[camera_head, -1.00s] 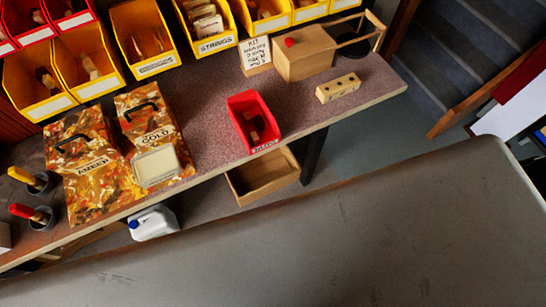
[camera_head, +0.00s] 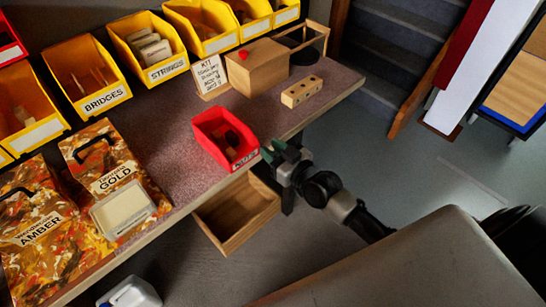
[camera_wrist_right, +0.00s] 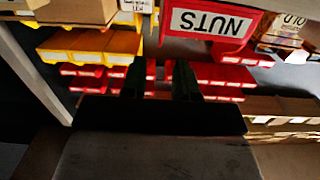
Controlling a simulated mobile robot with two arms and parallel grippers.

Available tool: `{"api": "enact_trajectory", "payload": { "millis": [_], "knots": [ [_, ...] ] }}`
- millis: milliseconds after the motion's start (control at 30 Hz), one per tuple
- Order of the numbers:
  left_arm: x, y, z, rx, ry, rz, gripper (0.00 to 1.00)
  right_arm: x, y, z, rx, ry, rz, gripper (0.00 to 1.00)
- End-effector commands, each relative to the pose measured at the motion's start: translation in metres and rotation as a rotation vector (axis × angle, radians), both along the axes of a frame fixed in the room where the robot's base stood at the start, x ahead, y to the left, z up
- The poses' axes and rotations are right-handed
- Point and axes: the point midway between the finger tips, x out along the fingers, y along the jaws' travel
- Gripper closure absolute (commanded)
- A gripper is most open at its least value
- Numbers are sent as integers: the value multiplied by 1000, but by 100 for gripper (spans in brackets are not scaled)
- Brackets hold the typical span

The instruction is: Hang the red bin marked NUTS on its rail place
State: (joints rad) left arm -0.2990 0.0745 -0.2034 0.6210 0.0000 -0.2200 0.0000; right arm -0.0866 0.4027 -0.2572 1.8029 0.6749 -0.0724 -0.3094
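The red NUTS bin (camera_head: 225,139) stands on the bench near its front edge, with dark parts inside. Its label is too small to read in the head view, but NUTS reads upside down in the wrist view (camera_wrist_right: 212,22). My right gripper (camera_head: 273,149) is at the bin's front right corner, close to its label end; I cannot tell whether it touches. In the wrist view its two dark fingers (camera_wrist_right: 159,82) are apart with nothing between them. Yellow bins (camera_head: 92,76) hang along the back, with part of a red bin (camera_head: 10,45) at far left. The bin's rail place is not clearly visible. My left gripper is not in view.
An open wooden drawer (camera_head: 238,212) sits below the bench edge. A drilled wooden block (camera_head: 301,92), a wooden box (camera_head: 258,70) and a KIT card (camera_head: 210,76) stand behind the bin. AMBER (camera_head: 40,225) and GOLD (camera_head: 115,175) cases lie at left.

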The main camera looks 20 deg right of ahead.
Motion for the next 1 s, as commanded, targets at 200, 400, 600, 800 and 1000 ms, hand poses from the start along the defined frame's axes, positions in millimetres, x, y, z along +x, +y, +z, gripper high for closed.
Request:
{"api": "enact_trajectory", "payload": {
  "millis": [200,400,600,800,1000],
  "knots": [
    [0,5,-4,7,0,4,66,9,4,4,3,-12,3,71],
    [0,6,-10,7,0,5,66,24,9,2,4,-10,3,71],
    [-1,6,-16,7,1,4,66,39,15,1,3,-10,2,71],
    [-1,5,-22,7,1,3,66,54,20,1,3,-10,3,71],
    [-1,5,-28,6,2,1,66,69,25,0,3,-9,2,71]
  ]
}}
